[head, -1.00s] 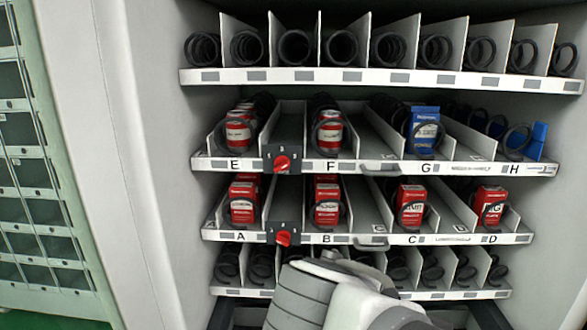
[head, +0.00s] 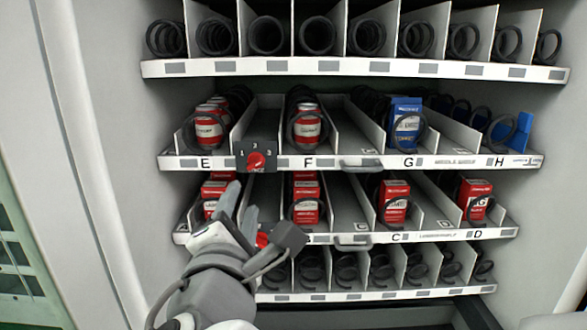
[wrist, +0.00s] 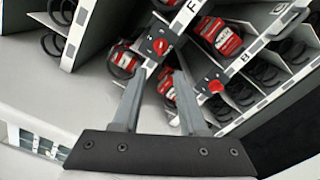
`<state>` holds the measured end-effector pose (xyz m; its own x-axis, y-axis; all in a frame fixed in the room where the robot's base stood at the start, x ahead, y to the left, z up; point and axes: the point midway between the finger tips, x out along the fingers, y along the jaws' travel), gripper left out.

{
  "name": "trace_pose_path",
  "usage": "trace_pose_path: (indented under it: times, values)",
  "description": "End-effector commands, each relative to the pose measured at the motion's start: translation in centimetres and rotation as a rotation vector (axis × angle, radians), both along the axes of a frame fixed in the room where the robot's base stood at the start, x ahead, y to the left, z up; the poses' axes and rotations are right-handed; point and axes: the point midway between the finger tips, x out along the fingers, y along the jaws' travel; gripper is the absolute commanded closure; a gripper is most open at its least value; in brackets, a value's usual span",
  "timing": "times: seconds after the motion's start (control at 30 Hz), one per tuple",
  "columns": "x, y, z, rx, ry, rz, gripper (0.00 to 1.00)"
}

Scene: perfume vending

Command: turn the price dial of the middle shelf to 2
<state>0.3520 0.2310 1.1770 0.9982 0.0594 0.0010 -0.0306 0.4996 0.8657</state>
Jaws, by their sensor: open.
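The middle shelf's price dial (head: 256,160) is a red knob on a dark plate with small numbers, set between labels E and F. It also shows in the wrist view (wrist: 160,46), just beyond the fingertips. The knob's pointing is too small to read surely. My gripper (head: 240,200) is open and empty, below the middle dial and in front of the lower shelf. In the wrist view its two fingers (wrist: 158,76) stand apart, short of the dial and not visibly touching it.
The lower shelf's red dial (head: 263,240) is partly hidden behind my gripper; it shows clearly in the wrist view (wrist: 215,86). Red cans (head: 307,125), red boxes (head: 395,202) and a blue box (head: 405,122) stand in the lanes. The cabinet's left wall (head: 105,150) is close by.

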Motion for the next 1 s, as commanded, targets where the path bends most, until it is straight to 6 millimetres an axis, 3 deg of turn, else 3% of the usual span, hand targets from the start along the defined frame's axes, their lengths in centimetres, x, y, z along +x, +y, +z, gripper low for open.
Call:
trace_pose_path:
  times: [0.2, 0.5, 0.7, 1.0]
  values:
    - [5.0, 0.1, -0.2, -0.001, 0.001, -0.005, 0.57]
    - [10.9, 0.5, -0.1, -0.001, 0.001, -0.004, 0.57]
    - [13.0, 0.7, -0.1, 0.000, 0.002, -0.002, 0.57]
    - [13.5, 0.7, 0.0, 0.001, 0.001, -0.002, 0.57]
